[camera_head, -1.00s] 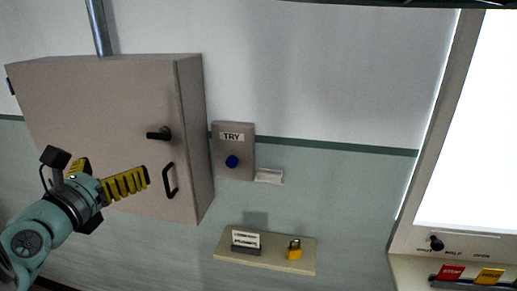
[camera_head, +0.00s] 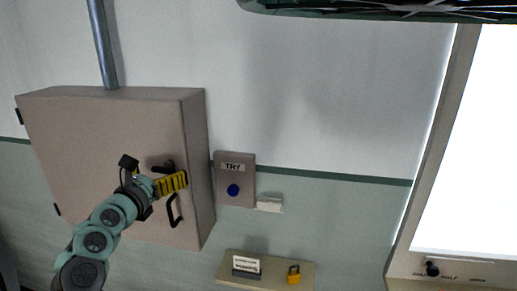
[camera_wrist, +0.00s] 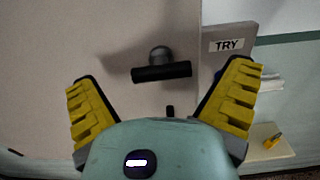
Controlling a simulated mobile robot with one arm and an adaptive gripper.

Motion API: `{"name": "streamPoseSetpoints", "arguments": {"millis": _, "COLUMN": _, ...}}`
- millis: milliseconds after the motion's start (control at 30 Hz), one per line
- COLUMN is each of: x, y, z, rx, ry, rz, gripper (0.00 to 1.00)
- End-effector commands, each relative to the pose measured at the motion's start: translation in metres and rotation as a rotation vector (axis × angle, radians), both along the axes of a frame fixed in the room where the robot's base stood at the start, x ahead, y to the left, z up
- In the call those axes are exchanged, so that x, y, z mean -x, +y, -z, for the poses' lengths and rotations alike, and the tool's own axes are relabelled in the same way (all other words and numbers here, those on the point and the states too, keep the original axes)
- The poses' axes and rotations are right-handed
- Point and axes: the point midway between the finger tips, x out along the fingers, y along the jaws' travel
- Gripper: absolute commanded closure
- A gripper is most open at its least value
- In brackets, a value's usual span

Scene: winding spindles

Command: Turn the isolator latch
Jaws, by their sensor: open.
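The isolator latch is a black bar handle on a round grey boss, on the front of the beige cabinet (camera_head: 100,130). In the wrist view the latch (camera_wrist: 162,72) lies nearly level, ahead of my gripper and between the lines of its two fingers. In the head view the latch (camera_head: 164,167) shows just above the fingers and is partly hidden by them. My gripper (camera_head: 172,182) has yellow ribbed fingers; in the wrist view my gripper (camera_wrist: 165,90) is spread wide and empty. I see no contact with the latch in the wrist view.
A black pull handle (camera_head: 174,211) is below the latch. Right of the cabinet is a TRY box (camera_head: 235,180) with a blue button. A small shelf (camera_head: 268,284) below holds a card stand and a yellow padlock (camera_head: 293,275). A bright window panel is far right.

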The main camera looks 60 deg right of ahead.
Motion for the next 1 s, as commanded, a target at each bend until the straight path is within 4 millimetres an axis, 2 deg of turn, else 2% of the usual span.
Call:
{"name": "streamPoseSetpoints", "arguments": {"millis": 33, "x": 0.0002, "y": -0.0064, "z": -0.0027, "rx": 0.003, "ry": 0.0, "rz": 0.006, "gripper": 0.0}}
{"name": "streamPoseSetpoints", "arguments": {"millis": 200, "x": -0.0028, "y": -0.0141, "z": 0.0001, "rx": -0.001, "ry": 0.002, "rz": 0.006, "gripper": 0.0}}
{"name": "streamPoseSetpoints", "arguments": {"millis": 533, "x": -0.0034, "y": -0.0159, "z": 0.0007, "rx": -0.001, "ry": 0.0, "rz": 0.005, "gripper": 0.0}}
{"name": "streamPoseSetpoints", "arguments": {"millis": 1000, "x": -0.0039, "y": -0.0152, "z": 0.0003, "rx": 0.0, "ry": 0.001, "rz": 0.004, "gripper": 0.48}}
